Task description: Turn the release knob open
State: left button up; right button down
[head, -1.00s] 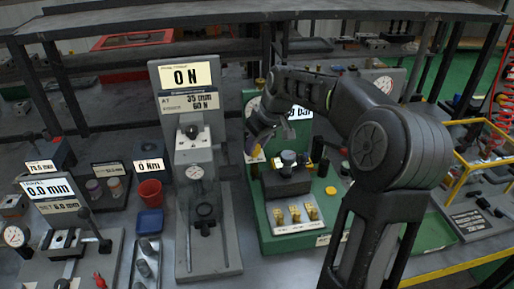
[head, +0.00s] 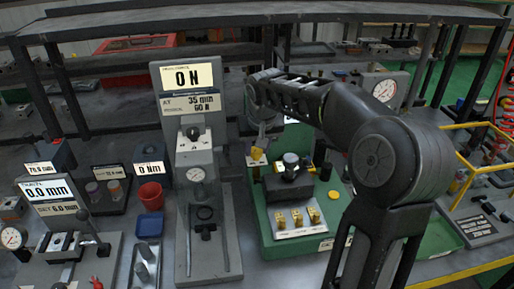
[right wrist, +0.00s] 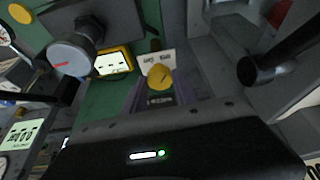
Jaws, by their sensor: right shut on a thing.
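The yellow release knob (right wrist: 160,77) shows in the right wrist view, just ahead of my gripper, with a small printed label behind it. In the head view the yellow knob (head: 257,154) is at the left side of the green valve stand (head: 262,222). My right gripper (head: 260,142) reaches down to it from above and is shut on it. The fingers are small and partly dark in both views, and the knob's turn angle is hard to read. My left gripper is not in view.
On the green stand are a dark block with a round-topped knob (head: 290,160), a yellow button (head: 333,195) and a plate with several brass fittings (head: 297,222). A grey force-test stand (head: 208,240) stands close on the left.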

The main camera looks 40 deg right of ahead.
jog(key=c, duration=1)
grip_release()
jog(key=v, duration=0.7)
jog(key=shift+r, duration=0.4)
jog(key=shift+s, duration=0.1)
